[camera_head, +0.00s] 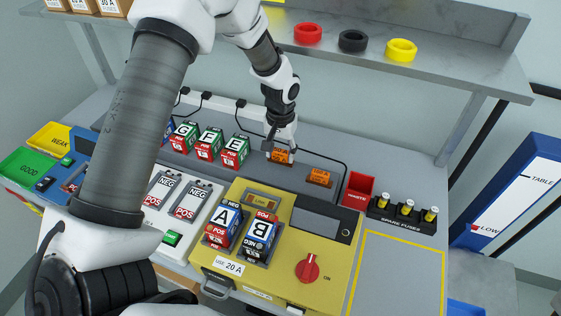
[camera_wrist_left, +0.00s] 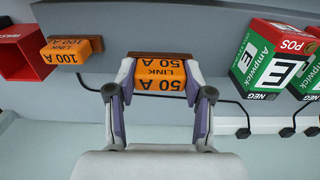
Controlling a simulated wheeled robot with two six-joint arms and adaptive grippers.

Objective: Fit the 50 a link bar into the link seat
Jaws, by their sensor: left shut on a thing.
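The orange 50 A link bar (camera_head: 282,156) is at the back of the bench, and it fills the middle of the left wrist view (camera_wrist_left: 160,74). My left gripper (camera_head: 281,150) points down at it and is shut on it, with a finger on either side (camera_wrist_left: 160,82). The bar is at its brown holder (camera_wrist_left: 165,54); I cannot tell whether it is lifted. The link seat (camera_head: 262,199), labelled LINK, is at the top of the yellow unit (camera_head: 285,262), clear of the gripper. My right gripper is not in view.
An orange 100 A link bar (camera_head: 319,177) stands right of the held one, with a red bin (camera_head: 359,188) beyond it. Batteries G, F and E (camera_head: 235,150) stand to the left. Batteries A (camera_head: 223,225) and B (camera_head: 260,234) sit in the yellow unit. Black cables run along the back.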

